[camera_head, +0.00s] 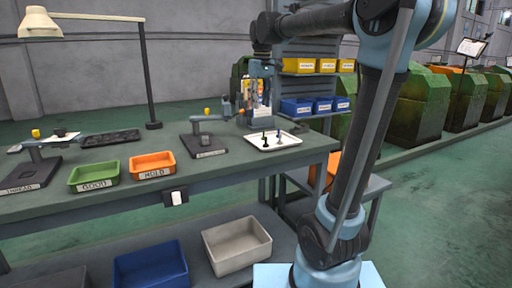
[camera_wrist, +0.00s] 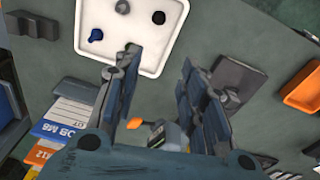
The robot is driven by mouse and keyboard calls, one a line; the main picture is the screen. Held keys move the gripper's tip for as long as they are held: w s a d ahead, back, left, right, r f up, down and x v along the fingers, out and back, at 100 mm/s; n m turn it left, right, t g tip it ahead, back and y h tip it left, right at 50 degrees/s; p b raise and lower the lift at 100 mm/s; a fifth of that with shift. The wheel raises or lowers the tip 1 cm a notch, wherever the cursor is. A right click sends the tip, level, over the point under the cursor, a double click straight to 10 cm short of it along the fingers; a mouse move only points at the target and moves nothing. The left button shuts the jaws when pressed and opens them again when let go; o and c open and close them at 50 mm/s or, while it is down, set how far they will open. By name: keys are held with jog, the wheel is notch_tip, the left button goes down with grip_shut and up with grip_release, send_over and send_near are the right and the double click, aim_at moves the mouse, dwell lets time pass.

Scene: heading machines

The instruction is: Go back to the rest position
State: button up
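My gripper (camera_head: 257,108) hangs from the arm over the back right of the workbench (camera_head: 225,165), behind the white tray (camera_head: 290,145) in the head view. In the wrist view, my gripper's two fingers (camera_wrist: 160,66) are spread apart with nothing held between them. The white tray (camera_wrist: 140,22) lies beyond the fingertips, with a blue piece (camera_wrist: 96,35) and a black piece (camera_wrist: 158,17) on it. The left finger overlaps the tray's edge in the picture. No rest position is marked in view.
A gauge stand (camera_head: 208,145), an orange bin (camera_head: 152,166) and a green bin (camera_head: 93,177) stand on the bench. A desk lamp (camera_head: 148,70) rises behind. A rack with yellow bins (camera_head: 298,65) and blue bins (camera_head: 297,106) stands behind the gripper. Open floor (camera_head: 450,210) lies right.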

jog(key=s+d+f+m, duration=0.2)
jog(key=s+d+f, duration=0.3)
jog(key=s+f, duration=0.4)
jog(key=s+d+f+m, duration=0.2)
jog(key=s+d+f, duration=0.4)
jog(key=s+f, duration=0.3)
jog(key=s+d+f+m+t, duration=0.1)
jog(key=s+d+f+m, duration=0.1)
jog(key=s+d+f, duration=0.4)
jog(key=s+f, duration=0.3)
jog(key=f, duration=0.4)
jog(key=shift+d+f+m, duration=0.15)
jog(key=shift+d+m, duration=0.05)
jog(key=shift+m, duration=0.2)
jog(key=shift+w+f, duration=0.2)
jog(key=shift+w, duration=0.1)
